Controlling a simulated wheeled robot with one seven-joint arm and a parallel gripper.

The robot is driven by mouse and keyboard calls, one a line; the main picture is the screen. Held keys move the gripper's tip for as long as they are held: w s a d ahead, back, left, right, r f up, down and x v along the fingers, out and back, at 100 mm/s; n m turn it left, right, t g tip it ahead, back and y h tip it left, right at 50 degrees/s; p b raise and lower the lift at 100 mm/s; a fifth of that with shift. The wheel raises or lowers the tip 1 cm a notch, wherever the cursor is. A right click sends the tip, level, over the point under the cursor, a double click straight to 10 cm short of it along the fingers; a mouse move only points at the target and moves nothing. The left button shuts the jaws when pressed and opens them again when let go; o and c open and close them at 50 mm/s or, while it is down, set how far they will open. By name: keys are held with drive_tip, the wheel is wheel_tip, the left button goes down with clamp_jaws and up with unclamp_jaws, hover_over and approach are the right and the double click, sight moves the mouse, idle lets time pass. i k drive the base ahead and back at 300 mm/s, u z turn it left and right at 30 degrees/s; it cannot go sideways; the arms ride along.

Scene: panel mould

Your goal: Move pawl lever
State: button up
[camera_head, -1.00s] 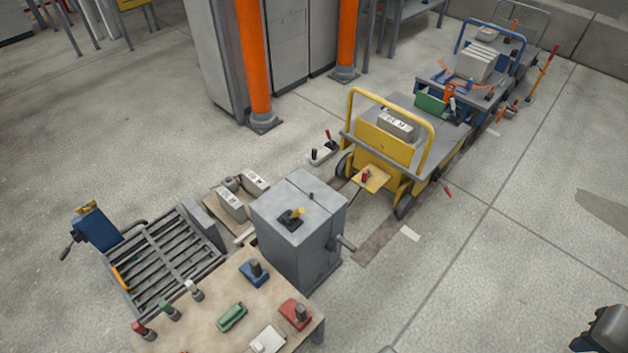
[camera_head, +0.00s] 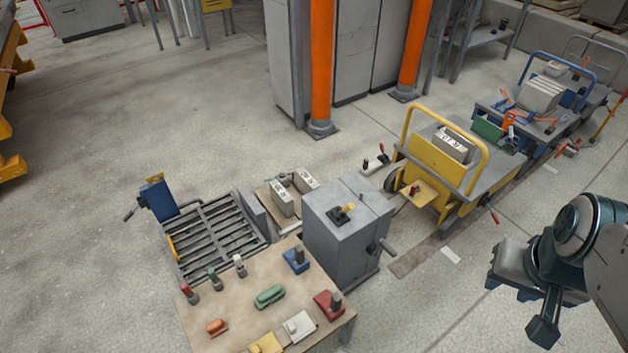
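Several levers show and none is labelled, so I cannot tell which is the pawl lever. A short yellow-tipped lever (camera_head: 347,208) stands on top of the grey cabinet (camera_head: 340,245). A dark handle (camera_head: 381,247) sticks out of the cabinet's right side. A small red-tipped lever (camera_head: 414,189) stands on the yellow plate of the yellow-railed cart (camera_head: 452,160). Another red-tipped lever (camera_head: 381,150) stands on a small base on the floor left of that cart. My gripper (camera_head: 545,328) is at the lower right, apart from all of these; its fingers are not clear.
A wooden table (camera_head: 235,310) with small coloured blocks stands in front. Left of the cabinet are a slatted roller frame (camera_head: 212,238) and a blue post (camera_head: 158,198) with a crank. Orange columns (camera_head: 321,70) stand behind. The floor at left is open.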

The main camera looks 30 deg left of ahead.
sight(351, 206)
drive_tip(key=u, duration=1)
drive_tip(key=i, duration=0.5)
drive_tip(key=z, duration=0.25)
drive_tip(key=k, duration=0.35)
drive_tip(key=u, duration=0.7)
drive_tip(key=i, duration=0.45)
drive_tip(key=z, duration=0.65)
